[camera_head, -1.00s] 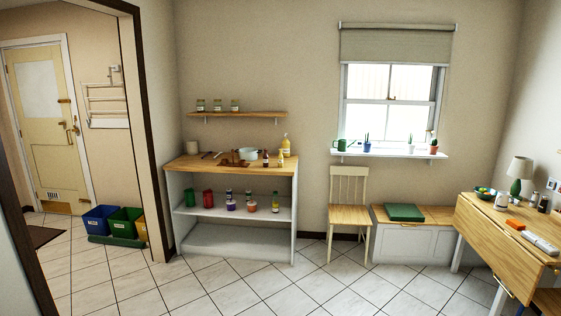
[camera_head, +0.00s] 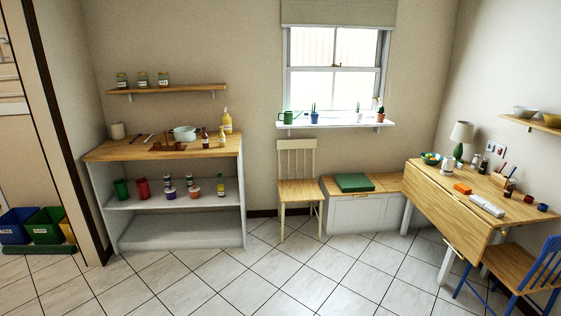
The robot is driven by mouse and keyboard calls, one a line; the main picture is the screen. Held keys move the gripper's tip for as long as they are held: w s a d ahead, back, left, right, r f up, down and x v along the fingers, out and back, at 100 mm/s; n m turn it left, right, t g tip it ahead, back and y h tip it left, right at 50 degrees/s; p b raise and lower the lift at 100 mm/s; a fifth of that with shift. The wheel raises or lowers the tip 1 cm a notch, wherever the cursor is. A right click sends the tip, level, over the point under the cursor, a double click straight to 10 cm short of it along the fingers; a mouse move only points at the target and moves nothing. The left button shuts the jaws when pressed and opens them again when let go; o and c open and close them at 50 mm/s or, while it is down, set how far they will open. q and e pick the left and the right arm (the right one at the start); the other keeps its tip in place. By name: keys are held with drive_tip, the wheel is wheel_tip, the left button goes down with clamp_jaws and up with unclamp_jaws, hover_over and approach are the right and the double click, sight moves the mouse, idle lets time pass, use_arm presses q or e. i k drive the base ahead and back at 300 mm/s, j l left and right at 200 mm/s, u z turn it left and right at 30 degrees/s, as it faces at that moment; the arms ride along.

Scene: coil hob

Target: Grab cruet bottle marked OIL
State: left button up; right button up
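No label reading OIL can be made out at this distance. On the wooden counter top (camera_head: 125,150) stand a small dark reddish bottle (camera_head: 205,138), a slim yellow bottle (camera_head: 221,138) and a larger yellow bottle (camera_head: 227,123) behind them, all upright near its right end. I cannot tell which one, if any, is the oil cruet. Neither of my grippers is in view.
A pale pot (camera_head: 185,133) sits on the counter; the shelf (camera_head: 130,203) below holds several containers. A chair (camera_head: 299,192), a bench (camera_head: 360,210), the table (camera_head: 450,198) and a blue chair (camera_head: 530,275) line the right. The tiled floor (camera_head: 260,285) in front is clear.

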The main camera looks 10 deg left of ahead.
sight(222, 136)
drive_tip(key=i+j+u, duration=0.4)
drive_tip(key=i, duration=0.55)
drive_tip(key=i+u, duration=0.4)
drive_tip(key=i, duration=0.55)
drive_tip(key=i+j+z, duration=0.2)
drive_tip(key=i+z, duration=0.25)
drive_tip(key=i, duration=0.2)
drive_tip(key=i+j+z, duration=0.95)
drive_tip(key=i+j, duration=0.1)
drive_tip(key=i, duration=0.1)
